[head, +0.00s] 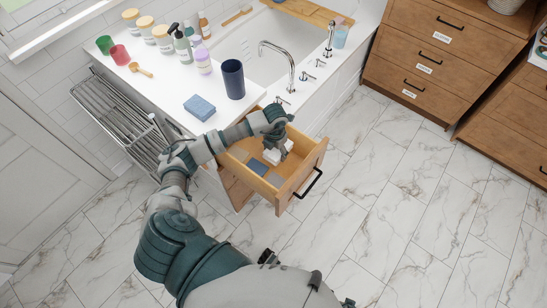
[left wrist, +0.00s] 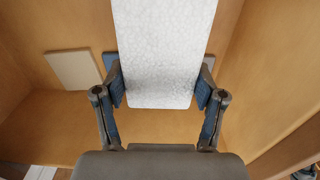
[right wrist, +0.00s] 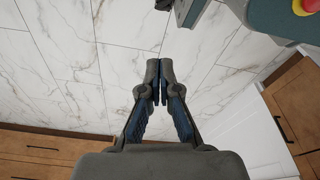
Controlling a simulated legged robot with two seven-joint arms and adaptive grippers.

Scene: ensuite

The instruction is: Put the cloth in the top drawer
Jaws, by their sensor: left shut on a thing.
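The white folded cloth (left wrist: 165,50) is between the fingers of my left gripper (left wrist: 160,95), which is shut on it. In the head view, my left gripper (head: 276,138) is inside the open top drawer (head: 309,168), with the white cloth (head: 271,156) partly hidden below it. The cloth is over the drawer's wooden floor; whether it touches the floor I cannot tell. My right gripper (right wrist: 159,85) has its fingertips together, with nothing seen between them, above the marble floor.
In the drawer lie a blue flat piece (head: 258,167) and a beige one (left wrist: 73,70). A folded blue cloth (head: 199,107) and a dark blue cup (head: 232,79) stand on the counter above. A metal rack (head: 115,115) is at the left. The floor beyond the drawer is clear.

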